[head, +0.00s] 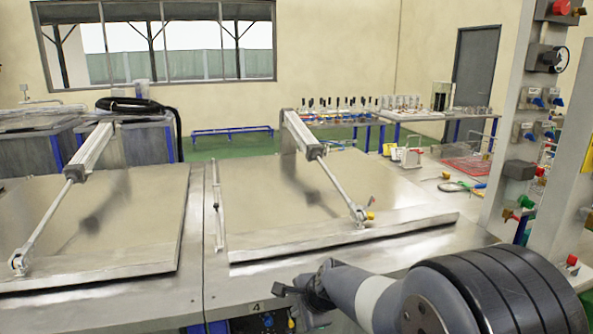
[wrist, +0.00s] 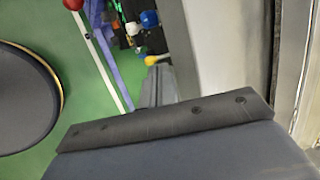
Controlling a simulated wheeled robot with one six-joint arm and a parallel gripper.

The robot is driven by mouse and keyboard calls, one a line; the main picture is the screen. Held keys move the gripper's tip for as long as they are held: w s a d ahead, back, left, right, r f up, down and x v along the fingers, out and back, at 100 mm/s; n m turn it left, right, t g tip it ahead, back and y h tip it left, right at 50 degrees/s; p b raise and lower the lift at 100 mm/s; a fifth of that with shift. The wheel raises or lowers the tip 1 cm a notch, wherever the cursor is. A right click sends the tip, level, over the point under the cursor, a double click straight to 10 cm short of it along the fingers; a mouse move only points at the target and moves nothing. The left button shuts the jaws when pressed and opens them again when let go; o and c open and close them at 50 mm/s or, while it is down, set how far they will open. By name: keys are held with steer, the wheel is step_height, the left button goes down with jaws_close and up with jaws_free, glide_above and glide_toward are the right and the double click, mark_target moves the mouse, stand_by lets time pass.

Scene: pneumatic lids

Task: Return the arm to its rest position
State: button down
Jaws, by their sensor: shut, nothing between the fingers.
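My arm reaches in from the lower right of the head view, its grey and black links in front of the steel bench. My gripper (head: 292,290) is at its left end, low in front of the right lid (head: 300,195) and near the bench's front edge. In the wrist view my gripper (wrist: 156,72) shows as narrow grey fingers, shut with nothing held. The left lid (head: 95,220) and the right lid both lie flat, each with a pneumatic cylinder attached on top.
A column with valves and coloured knobs (head: 535,130) stands close on the right. The wrist view shows a white rod with a red ball (wrist: 73,4), a dark round disc (wrist: 25,100), and a steel panel beside the fingers. Green floor lies below.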

steer(key=r+p, duration=0.1)
steer(key=p, duration=0.1)
steer(key=shift+s+g+p, duration=0.1)
steer(key=shift+g+p, duration=0.2)
